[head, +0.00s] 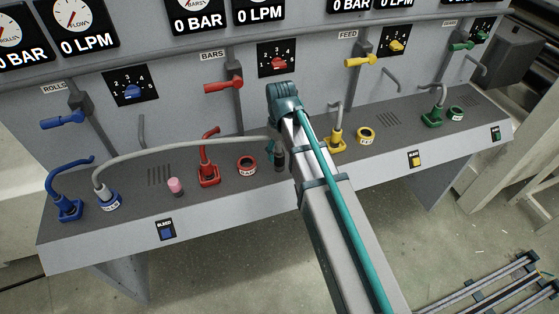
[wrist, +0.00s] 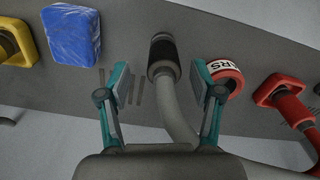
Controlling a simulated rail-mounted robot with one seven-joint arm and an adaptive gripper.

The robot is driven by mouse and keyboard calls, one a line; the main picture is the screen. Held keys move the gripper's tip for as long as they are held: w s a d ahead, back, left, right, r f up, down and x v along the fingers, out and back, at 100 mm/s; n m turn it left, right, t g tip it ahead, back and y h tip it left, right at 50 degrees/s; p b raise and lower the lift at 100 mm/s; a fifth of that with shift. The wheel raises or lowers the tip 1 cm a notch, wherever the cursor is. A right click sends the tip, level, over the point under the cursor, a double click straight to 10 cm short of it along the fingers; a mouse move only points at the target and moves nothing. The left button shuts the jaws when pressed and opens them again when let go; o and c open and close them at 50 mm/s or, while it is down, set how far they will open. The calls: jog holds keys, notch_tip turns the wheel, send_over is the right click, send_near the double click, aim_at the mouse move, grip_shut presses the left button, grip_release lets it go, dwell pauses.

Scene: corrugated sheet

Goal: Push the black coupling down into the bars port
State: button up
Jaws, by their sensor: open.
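The black coupling (wrist: 162,55) is on the end of a grey hose (wrist: 180,120). In the wrist view it lies between and beyond my fingertips, with gaps on both sides. In the head view the coupling (head: 279,159) is a small dark piece beside my arm. My gripper (wrist: 165,85) is open and empty; in the head view my arm mostly hides it. The bars port, a red ring with a white label (wrist: 224,70), is beside the coupling and apart from it, partly behind my right finger. The port (head: 247,166) shows clearly left of the coupling in the head view.
A red fitting with a bent pipe (head: 208,172) stands left of the bars port. A pink-topped piece (head: 175,187) is farther left. The hose's other end is at the blue port (head: 109,202). A blue block (wrist: 72,35) and yellow fitting (wrist: 14,42) lie on the coupling's other side.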

aim_at(280, 161)
jog(key=shift+a+f+p, duration=0.2)
jog(key=shift+f+p, duration=0.7)
jog(key=shift+f, duration=1.5)
grip_shut()
